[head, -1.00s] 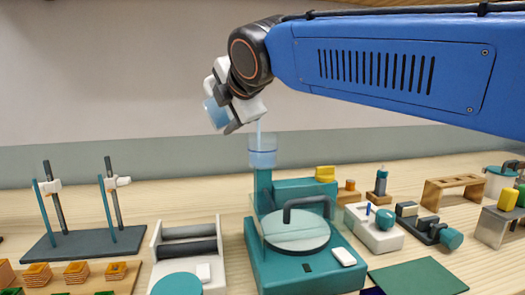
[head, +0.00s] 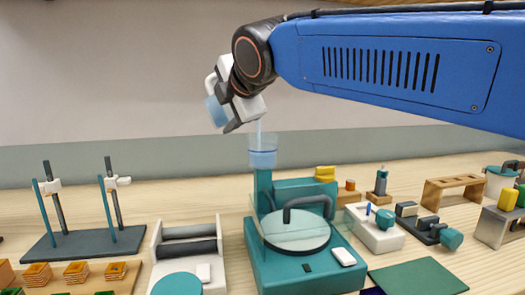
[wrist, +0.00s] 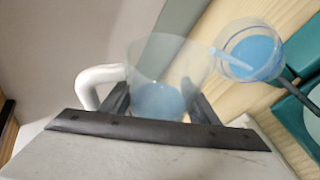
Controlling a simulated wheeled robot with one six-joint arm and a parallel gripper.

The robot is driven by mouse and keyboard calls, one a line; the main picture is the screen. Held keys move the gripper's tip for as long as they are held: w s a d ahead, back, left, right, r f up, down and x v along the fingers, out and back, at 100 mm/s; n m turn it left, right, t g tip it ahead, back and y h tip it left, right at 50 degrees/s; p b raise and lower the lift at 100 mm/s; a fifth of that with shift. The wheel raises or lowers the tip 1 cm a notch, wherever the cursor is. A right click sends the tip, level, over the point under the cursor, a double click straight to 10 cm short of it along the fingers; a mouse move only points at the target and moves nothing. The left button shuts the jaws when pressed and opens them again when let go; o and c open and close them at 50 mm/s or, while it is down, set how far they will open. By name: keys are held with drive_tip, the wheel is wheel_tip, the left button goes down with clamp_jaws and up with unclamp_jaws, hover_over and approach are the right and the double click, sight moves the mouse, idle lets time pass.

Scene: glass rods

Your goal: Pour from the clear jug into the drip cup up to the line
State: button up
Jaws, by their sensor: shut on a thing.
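My gripper (head: 236,118) is shut on the clear jug (head: 216,112) and holds it tilted, above and to the left of the drip cup. In the wrist view the jug (wrist: 170,60) sits between my fingers (wrist: 160,108), with blue liquid in its bottom and a white handle on the left. A thin pale-blue stream (head: 259,130) runs from its lip into the drip cup (head: 262,143). The clear cup stands upright on a teal column and holds blue liquid. A dark line crosses the cup; the liquid surface looks close to it. The wrist view shows the stream entering the cup (wrist: 250,50).
A teal machine with a round glass lid (head: 296,233) stands below the cup. A rod stand (head: 84,240) is at the left, a white roller tray (head: 188,250) front centre. Small devices and a wooden rack (head: 453,190) fill the right. Air around the jug is clear.

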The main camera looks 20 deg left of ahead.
drive_tip(key=shift+r+m+y, duration=0.3)
drive_tip(key=shift+r, duration=0.1)
idle(1.4)
drive_tip(key=shift+w+f+n+h, duration=0.2)
drive_tip(key=shift+w+n+h, duration=0.1)
drive_tip(key=shift+n+h, duration=0.25)
drive_tip(key=d+n+t+h, duration=0.1)
drive_tip(key=w+n+t+h, duration=0.1)
drive_tip(key=n+h, duration=0.1)
drive_tip(key=w+d+f+n+t+h, duration=0.1)
drive_tip(key=n+h, duration=0.1)
drive_tip(key=shift+w+d+n, duration=0.15)
drive_tip(key=shift+d+n, duration=0.1)
drive_tip(key=shift+d, duration=0.05)
idle(0.4)
